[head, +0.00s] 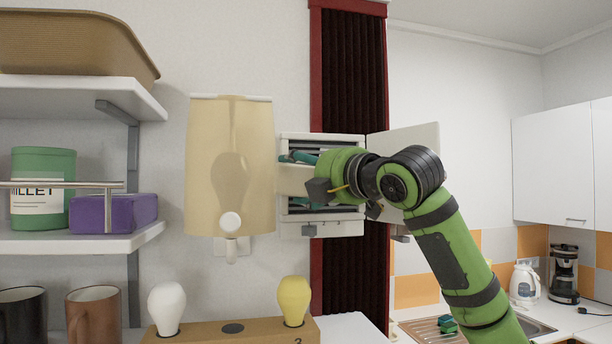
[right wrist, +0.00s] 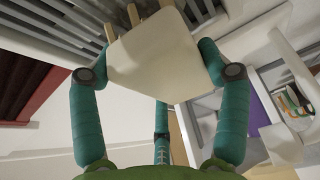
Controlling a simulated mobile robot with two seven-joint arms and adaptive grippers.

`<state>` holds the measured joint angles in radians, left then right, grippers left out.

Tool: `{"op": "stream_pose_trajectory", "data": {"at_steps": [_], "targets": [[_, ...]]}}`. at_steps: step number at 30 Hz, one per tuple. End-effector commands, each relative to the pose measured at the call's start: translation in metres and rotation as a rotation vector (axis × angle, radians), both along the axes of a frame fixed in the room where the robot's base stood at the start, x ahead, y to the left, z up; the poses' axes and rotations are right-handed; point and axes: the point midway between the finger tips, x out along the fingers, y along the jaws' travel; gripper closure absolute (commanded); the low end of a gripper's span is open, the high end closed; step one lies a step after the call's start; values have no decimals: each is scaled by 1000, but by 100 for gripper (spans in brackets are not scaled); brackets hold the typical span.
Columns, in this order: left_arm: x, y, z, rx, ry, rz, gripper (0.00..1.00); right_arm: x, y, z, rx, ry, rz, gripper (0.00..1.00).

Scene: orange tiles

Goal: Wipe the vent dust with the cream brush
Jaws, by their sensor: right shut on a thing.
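The vent (head: 322,149) is a white wall box with dark slats and an open door (head: 405,148) on its right. My right gripper (head: 300,181) is in front of the slats, its teal fingers shut on the cream brush (head: 288,180). In the right wrist view the cream brush (right wrist: 152,58) is a pale block between the fingertips, with several tan prongs at its far end close to the grey slats (right wrist: 68,22). I cannot tell whether they touch. No dust can be made out; gripper and brush hide part of the slats. My left gripper is out of view.
Shelves (head: 60,243) with a green tin (head: 42,170) and a purple box (head: 135,210) are further left. A wooden stand (head: 232,332) with bulbs is below. A dark red-framed panel (head: 350,70) is behind.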

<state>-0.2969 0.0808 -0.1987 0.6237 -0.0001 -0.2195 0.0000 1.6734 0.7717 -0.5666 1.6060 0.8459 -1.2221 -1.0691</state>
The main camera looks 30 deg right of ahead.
Motion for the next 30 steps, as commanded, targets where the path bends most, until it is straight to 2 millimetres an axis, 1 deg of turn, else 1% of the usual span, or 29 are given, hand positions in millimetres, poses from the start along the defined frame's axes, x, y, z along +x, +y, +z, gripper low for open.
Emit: {"op": "stream_pose_trajectory", "data": {"at_steps": [5, 13, 22, 30], "targets": [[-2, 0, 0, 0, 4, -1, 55, -2, -6, 0, 0, -1, -2, 50], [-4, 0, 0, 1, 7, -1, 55, -8, -28, 0, 1, -1, -2, 50], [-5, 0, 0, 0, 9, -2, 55, -11, -40, 0, 1, -1, -1, 50], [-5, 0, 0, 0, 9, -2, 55, -15, -63, 0, 1, -1, -3, 50]]}}
